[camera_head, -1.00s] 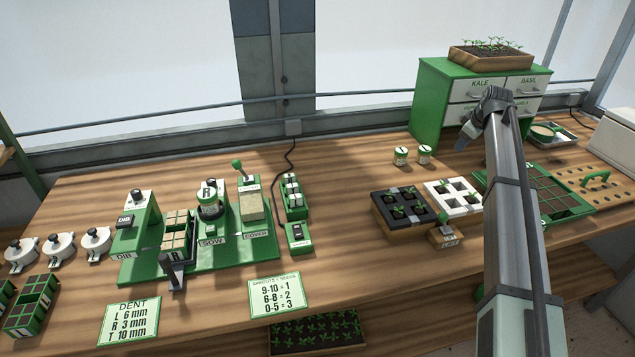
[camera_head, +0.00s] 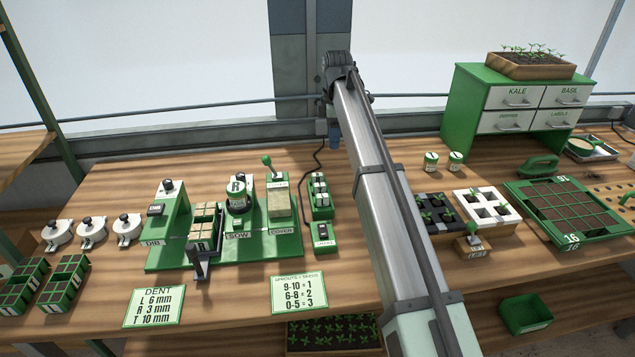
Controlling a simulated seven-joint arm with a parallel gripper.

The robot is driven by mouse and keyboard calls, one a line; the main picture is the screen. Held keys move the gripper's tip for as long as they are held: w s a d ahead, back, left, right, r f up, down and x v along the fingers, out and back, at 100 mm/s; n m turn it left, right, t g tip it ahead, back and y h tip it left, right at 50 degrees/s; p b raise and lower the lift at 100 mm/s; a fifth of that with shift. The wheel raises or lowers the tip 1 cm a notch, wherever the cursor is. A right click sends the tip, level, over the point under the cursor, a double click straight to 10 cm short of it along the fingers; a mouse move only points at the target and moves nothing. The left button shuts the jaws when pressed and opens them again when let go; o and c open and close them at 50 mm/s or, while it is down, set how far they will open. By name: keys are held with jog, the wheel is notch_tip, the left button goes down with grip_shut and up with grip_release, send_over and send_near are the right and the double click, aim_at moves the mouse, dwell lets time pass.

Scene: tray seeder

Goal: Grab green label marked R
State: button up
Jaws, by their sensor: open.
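A small tag marked R (camera_head: 202,246) shows at the front of the small block tray (camera_head: 205,212) in the green seeding machine (camera_head: 165,256). Its colour is hard to tell at this size. A larger R is on the white and green canister (camera_head: 238,186) above the SOW sign. My gripper (camera_head: 335,130) is at the back of the bench, right of the machine, and largely hidden behind my arm. It is open, with nothing seen in it, and well apart from both R markings.
The green drawer cabinet (camera_head: 462,110) at back right has drawers marked KALE, BASIL and LABELS. DENT (camera_head: 153,307) and SPROUTS (camera_head: 299,293) cards lie in front.

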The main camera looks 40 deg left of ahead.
aim_at(317, 175)
jog(key=s+a+n, duration=0.1)
jog(key=s+a, duration=0.2)
jog(key=s, duration=0.1)
jog(key=shift+h, duration=0.3)
notch_tip(317, 175, down, 13)
jog(key=shift+d+f, duration=0.1)
jog(key=shift+d, duration=0.05)
grip_shut()
dwell(0.6)
